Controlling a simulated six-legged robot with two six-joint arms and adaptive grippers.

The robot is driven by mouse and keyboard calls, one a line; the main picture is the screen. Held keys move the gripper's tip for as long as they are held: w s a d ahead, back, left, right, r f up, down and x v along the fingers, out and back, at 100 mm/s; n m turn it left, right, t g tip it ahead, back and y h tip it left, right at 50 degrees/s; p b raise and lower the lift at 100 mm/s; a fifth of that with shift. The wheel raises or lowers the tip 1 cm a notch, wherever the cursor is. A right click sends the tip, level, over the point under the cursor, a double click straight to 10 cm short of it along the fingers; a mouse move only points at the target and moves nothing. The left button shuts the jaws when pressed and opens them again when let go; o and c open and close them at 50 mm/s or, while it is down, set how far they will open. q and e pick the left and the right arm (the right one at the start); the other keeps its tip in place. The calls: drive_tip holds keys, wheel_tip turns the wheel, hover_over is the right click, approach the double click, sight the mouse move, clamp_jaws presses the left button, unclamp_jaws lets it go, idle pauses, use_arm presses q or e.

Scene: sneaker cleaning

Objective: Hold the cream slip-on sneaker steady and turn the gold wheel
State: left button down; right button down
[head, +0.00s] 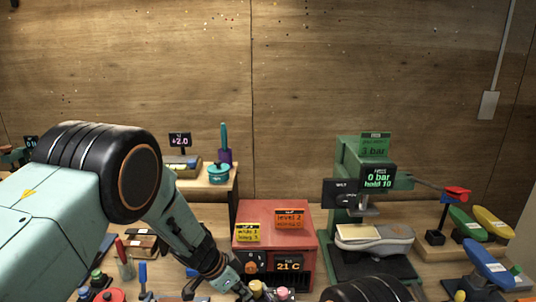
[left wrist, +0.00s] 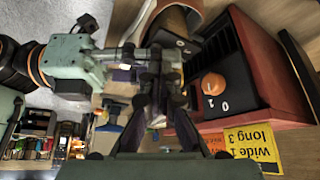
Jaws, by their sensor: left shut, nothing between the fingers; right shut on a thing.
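A cream and grey shoe (head: 372,238) lies under the green press (head: 352,165) at the right in the head view. I cannot tell if it is the slip-on named. No gold wheel shows clearly; a tan round top (head: 255,288) is at the bottom edge. My left gripper (head: 240,289) points down in front of the red box; its fingers (left wrist: 155,85) are shut and empty. My right gripper (left wrist: 105,62) shows in the left wrist view, near a dark brown thing (left wrist: 172,32) with a pale edge; its fingertips and grip are hard to make out.
The red box (head: 295,235) reads 21 C and carries yellow and orange notes. A press handle with a red end (head: 457,192) sticks out to the right. Green, yellow and blue shoe-like pieces (head: 488,262) stand at the far right. Several small tools crowd the left front.

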use_arm(q)
drive_tip(key=shift+w+d, duration=0.25)
drive_tip(key=shift+w, duration=0.1)
idle(0.5)
drive_tip(key=shift+w+a, duration=0.2)
drive_tip(key=shift+w, duration=0.1)
drive_tip(key=shift+w+a+r, duration=0.1)
drive_tip(key=shift+w+a, duration=0.25)
drive_tip(key=shift+w, duration=0.4)
drive_tip(key=shift+a, duration=0.3)
idle(0.4)
drive_tip(key=r, duration=0.4)
drive_tip(key=s+r, duration=0.1)
drive_tip(key=shift+a+r, duration=0.1)
drive_tip(key=shift+r, duration=0.3)
